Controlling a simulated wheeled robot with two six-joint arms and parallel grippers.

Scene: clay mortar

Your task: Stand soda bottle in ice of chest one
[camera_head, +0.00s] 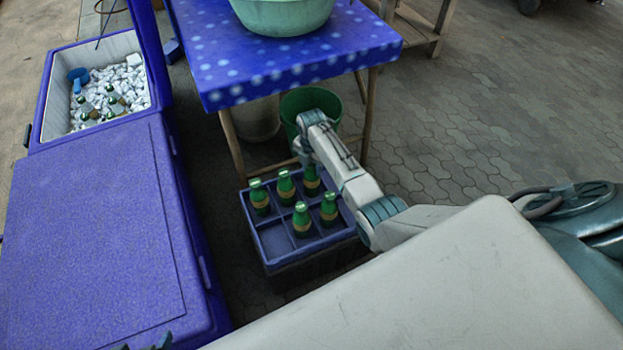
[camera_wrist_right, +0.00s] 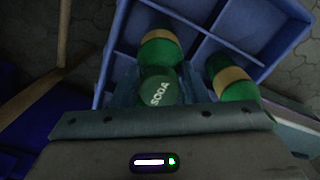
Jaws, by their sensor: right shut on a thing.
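The blue crate (camera_head: 312,246) stands on the paving with several green soda bottles upright in its compartments. My right gripper (camera_head: 307,160) reaches down over its back right corner. It is shut on a soda bottle (camera_head: 311,182), which still sits in the crate. In the right wrist view, the cap marked SODA on the held bottle (camera_wrist_right: 160,90) shows between the fingers, with two other bottles close by. An open blue chest (camera_head: 42,115) at the upper left holds white ice (camera_head: 128,80), several bottles and a blue scoop.
A closed blue lid (camera_head: 90,230) spans the left, in front of the open chest. A dotted blue table (camera_head: 280,60) with a green basin (camera_head: 283,14) stands behind the crate. A green bucket (camera_head: 325,103) is beneath it. Open paving lies to the right.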

